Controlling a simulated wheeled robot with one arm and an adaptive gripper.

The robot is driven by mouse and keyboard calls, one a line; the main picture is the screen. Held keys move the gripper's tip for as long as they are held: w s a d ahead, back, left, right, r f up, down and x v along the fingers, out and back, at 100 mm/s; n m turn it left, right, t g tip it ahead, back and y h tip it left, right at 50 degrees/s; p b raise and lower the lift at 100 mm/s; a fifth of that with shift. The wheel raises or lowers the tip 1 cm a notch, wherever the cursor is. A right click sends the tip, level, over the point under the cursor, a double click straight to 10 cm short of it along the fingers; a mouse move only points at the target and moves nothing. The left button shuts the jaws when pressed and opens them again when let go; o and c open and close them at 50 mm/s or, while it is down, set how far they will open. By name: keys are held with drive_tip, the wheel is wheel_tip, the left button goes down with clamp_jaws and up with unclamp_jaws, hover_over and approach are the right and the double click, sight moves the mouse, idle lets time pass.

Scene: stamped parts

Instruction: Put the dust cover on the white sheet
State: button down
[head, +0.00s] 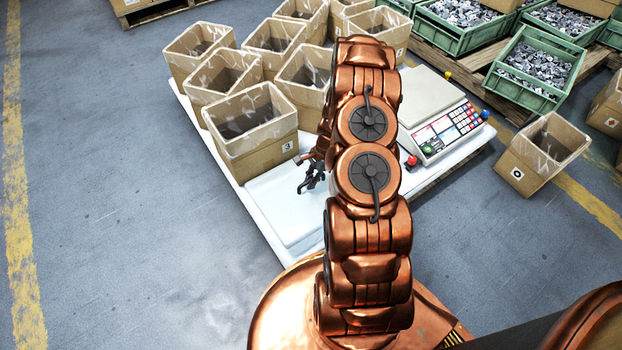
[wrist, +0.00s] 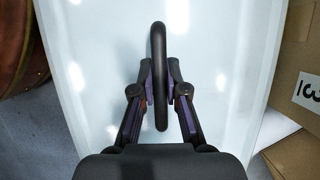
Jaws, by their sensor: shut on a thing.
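The dust cover (wrist: 100,60) is a pale, glossy, box-like lid with a dark, upright handle (wrist: 160,35). It fills the middle of the wrist view. My gripper (wrist: 160,92) is shut on the handle, with one finger on each side. In the head view, my gripper (head: 313,178) is left of my arm, above the dust cover (head: 280,215), which is partly hidden by the arm. The white sheet (head: 268,228) is the white top under the boxes and scale. The cover is over its near part; I cannot tell whether it touches the sheet.
Several open cardboard boxes (head: 255,150) stand close behind and left of the cover. A white scale (head: 440,125) is to the right, past my arm. A lone box (head: 540,165) stands on the floor farther right. Green crates (head: 530,85) of metal parts are at the back right.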

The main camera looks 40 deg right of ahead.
drive_tip(key=shift+d+f+b, duration=0.1)
drive_tip(key=shift+f+b, duration=0.55)
drive_tip(key=shift+f, duration=1.95)
drive_tip(key=shift+f, duration=0.1)
drive_tip(key=c, duration=1.2)
unclamp_jaws()
drive_tip(key=shift+f, duration=0.1)
